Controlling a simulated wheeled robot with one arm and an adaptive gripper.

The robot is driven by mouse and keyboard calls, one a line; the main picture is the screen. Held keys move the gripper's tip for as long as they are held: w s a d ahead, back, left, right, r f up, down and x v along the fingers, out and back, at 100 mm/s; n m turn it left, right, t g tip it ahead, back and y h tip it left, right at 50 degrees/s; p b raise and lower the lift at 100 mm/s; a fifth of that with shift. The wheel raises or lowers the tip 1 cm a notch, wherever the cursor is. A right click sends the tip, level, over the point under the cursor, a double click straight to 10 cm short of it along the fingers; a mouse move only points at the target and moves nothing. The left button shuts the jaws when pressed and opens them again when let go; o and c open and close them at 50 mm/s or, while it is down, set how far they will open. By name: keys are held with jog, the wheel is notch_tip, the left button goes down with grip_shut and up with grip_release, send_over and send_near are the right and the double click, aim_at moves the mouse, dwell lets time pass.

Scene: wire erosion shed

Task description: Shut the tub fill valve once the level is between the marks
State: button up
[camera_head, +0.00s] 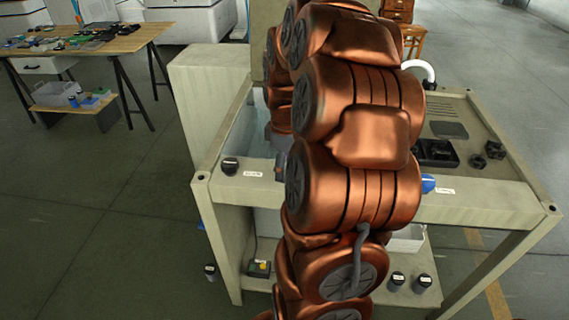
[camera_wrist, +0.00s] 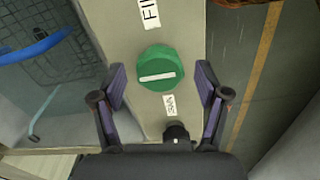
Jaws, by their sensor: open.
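In the wrist view a round green knob (camera_wrist: 160,66) with a white bar sits on the beige rail (camera_wrist: 175,22). The bar lies roughly crosswise to the rail. A cut-off label starting "FI" is above it, and a small label is below. My gripper (camera_wrist: 160,78) is open, its two fingers on either side of the knob; contact cannot be told. The tub (camera_wrist: 70,85) lies to the left, with a dark grid and a blue hose (camera_wrist: 35,45) in it. The level marks cannot be made out. In the head view my arm hides the gripper and green knob.
A black knob (camera_head: 230,166) and a blue knob (camera_head: 428,183) sit on the bench's front rail. A tall beige cabinet (camera_head: 205,95) stands left of the bench. Small bottles (camera_head: 397,281) stand below. A cluttered worktable (camera_head: 130,42) is far left, with open floor between.

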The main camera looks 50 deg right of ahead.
jog(key=c, duration=1.2)
jog(key=shift+o, duration=0.2)
jog(key=shift+f+m+b, duration=0.15)
jog(key=shift+m+b, duration=0.15)
jog(key=shift+b, duration=0.1)
jog(key=m+b, duration=0.2)
jog(key=shift+f+m, duration=0.1)
jog(key=shift+m, duration=0.3)
jog(key=m+b, duration=0.3)
jog(key=m, duration=0.2)
jog(key=shift+m+b, duration=0.3)
jog(key=m+b, duration=0.1)
jog(key=m, duration=0.3)
jog(key=shift+r, duration=0.2)
jog(key=shift+m+b, duration=0.5)
jog(key=shift+m, duration=2)
